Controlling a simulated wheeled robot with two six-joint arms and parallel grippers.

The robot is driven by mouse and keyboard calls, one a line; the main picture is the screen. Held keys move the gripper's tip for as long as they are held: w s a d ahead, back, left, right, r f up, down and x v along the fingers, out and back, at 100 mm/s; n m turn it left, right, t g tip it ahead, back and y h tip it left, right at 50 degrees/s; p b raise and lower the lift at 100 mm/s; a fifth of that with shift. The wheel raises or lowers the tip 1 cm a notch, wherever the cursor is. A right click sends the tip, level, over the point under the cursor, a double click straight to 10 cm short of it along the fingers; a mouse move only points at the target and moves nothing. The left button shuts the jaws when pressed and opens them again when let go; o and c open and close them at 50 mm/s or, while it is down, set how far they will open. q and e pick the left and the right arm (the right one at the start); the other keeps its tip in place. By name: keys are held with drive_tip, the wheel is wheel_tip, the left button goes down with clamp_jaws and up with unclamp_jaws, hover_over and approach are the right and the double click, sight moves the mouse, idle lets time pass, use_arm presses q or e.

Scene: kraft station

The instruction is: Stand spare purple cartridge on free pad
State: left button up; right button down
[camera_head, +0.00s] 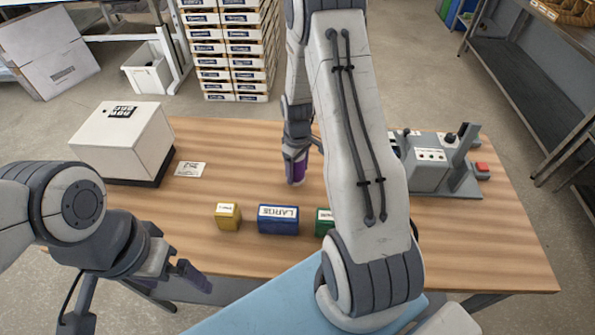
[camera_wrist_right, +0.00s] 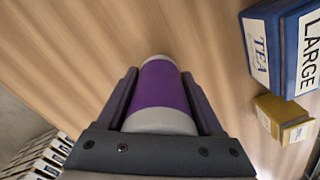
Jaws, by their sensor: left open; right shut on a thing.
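The purple cartridge (camera_wrist_right: 160,88) has a purple band and pale grey ends. My right gripper (camera_wrist_right: 163,100) is shut on it, with one finger on each side. In the head view my right gripper (camera_head: 295,170) points down over the middle of the table, behind the boxes, with the purple of the cartridge (camera_head: 299,169) between its fingers. I cannot tell whether the cartridge touches the table. My left gripper (camera_head: 192,277) is open and empty at the table's front left edge. No pad is clearly recognisable; my right arm hides part of the table.
A yellow box (camera_head: 228,217), a blue LARGE box (camera_head: 278,220) and a partly hidden green box (camera_head: 324,222) stand along the front. A white machine (camera_head: 122,140) and a white card (camera_head: 190,169) are at left. A grey device (camera_head: 425,175) stands at right. Bare wood (camera_head: 250,160) lies left of my right gripper.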

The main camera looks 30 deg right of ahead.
drive_tip(key=shift+f, duration=0.95)
drive_tip(key=shift+f, duration=0.1)
drive_tip(key=shift+c, duration=0.2)
unclamp_jaws()
